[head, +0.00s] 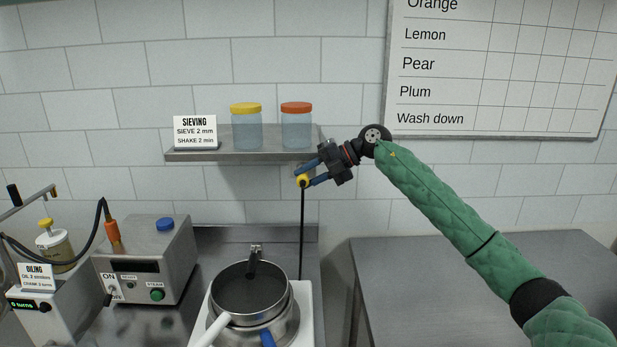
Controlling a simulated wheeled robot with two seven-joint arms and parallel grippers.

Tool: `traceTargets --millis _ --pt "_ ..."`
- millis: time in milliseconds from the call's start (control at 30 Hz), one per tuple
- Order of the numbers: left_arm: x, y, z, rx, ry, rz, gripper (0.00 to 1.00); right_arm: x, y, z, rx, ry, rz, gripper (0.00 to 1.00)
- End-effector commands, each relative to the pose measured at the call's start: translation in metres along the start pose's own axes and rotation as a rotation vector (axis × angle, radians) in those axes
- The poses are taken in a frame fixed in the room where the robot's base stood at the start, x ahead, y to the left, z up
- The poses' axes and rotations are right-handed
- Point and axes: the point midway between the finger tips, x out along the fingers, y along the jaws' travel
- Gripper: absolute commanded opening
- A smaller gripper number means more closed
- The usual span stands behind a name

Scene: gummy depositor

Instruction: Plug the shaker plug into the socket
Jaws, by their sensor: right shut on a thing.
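My right gripper (307,179) reaches in from the right and is shut on the yellow shaker plug (302,181), just below the right end of the wall shelf. The plug's black cable (302,235) hangs straight down from it behind the white shaker (304,315). The plug is close to the tiled wall. I cannot make out the socket; the gripper and plug may cover it, so I cannot tell whether the plug is in it. My left gripper is not in view.
The metal shelf (240,154) above holds two lidded jars and a sieving sign (195,131). A sieve pan (252,287) sits on the shaker. A grey control box (147,255) and an oiling unit (45,305) stand at left. The right table (480,290) is bare.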

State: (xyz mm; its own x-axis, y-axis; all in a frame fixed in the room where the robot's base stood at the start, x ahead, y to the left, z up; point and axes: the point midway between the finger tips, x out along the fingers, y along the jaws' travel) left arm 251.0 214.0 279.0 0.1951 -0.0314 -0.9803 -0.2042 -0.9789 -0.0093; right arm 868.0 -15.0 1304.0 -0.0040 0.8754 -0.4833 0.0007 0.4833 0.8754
Motion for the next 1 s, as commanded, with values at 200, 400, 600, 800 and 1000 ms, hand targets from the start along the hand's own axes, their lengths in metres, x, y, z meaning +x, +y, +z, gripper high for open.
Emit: traceTargets --millis 200,400,600,800,1000 --pt "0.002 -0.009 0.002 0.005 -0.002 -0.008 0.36 0.000 -0.001 -0.004 0.000 0.000 -0.001 0.00" --pt "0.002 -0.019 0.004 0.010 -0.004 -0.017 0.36 0.000 0.000 -0.004 0.000 0.000 0.000 0.00" --pt "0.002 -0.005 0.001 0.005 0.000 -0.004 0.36 0.000 0.000 -0.004 0.000 0.000 0.000 0.00" --pt "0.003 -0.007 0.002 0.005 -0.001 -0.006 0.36 0.000 0.000 0.000 0.000 0.000 0.000 0.00" --pt "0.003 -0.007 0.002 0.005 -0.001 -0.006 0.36 0.000 0.001 0.004 0.000 -0.001 0.001 0.00"
